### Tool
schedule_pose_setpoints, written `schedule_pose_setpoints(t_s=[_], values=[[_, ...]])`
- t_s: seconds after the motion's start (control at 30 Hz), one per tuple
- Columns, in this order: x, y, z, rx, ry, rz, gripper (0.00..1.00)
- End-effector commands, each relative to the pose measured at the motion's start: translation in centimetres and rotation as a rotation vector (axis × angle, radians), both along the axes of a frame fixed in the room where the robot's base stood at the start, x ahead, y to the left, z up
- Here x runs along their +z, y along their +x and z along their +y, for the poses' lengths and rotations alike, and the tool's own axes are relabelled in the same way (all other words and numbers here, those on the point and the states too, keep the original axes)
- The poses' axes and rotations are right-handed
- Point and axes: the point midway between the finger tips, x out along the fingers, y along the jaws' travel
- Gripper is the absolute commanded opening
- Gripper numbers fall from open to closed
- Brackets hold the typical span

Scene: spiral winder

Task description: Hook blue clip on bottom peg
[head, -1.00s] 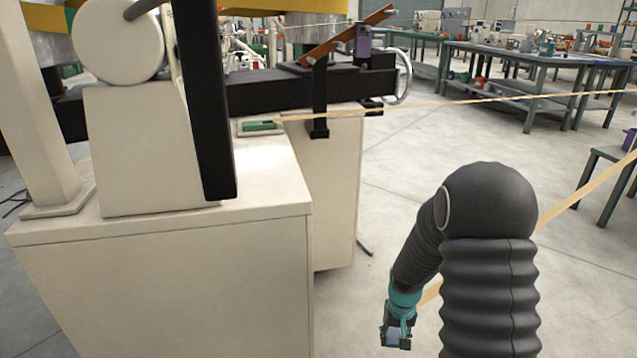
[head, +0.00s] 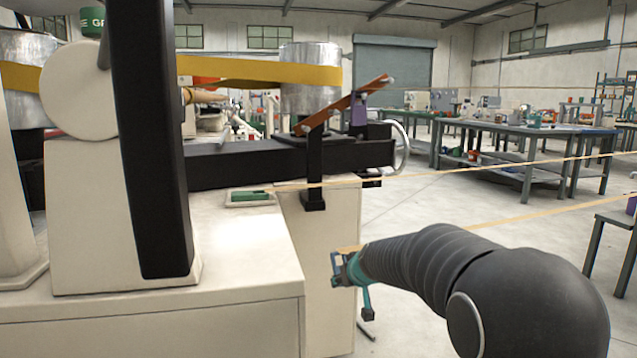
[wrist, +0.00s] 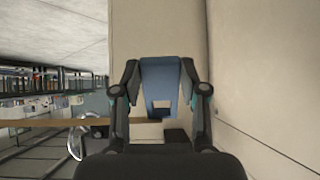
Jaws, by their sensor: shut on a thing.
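My gripper (head: 340,270) is in front of the pale cabinet of the winder in the head view, below the black horizontal beam. In the wrist view my gripper (wrist: 160,88) is shut on the blue clip (wrist: 160,75), a flat plate with a square opening. The clip is small and hard to make out in the head view. A tan strip (head: 540,208) runs from the right toward my gripper, partly behind my arm. I cannot make out the bottom peg for certain; a black bracket (head: 314,170) hangs from the beam, apart from my gripper.
The winder's cabinet (head: 335,225) and black beam (head: 235,168) lie close ahead and left. A second strip (head: 470,167) stretches from the cabinet top to the right. Green workbenches (head: 525,150) stand far right, with open floor before them.

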Motion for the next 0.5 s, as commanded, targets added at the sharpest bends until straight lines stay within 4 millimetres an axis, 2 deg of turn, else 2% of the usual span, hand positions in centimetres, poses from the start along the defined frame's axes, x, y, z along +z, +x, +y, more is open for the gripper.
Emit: schedule_pose_setpoints(t_s=[0.27,0.37,0.5], values=[[7.1,1.4,2.0,0.069,0.077,-0.192,0.03],[10.4,1.7,2.9,0.096,0.113,-0.273,0.03],[17.0,1.5,4.4,0.141,0.176,-0.410,0.03]])
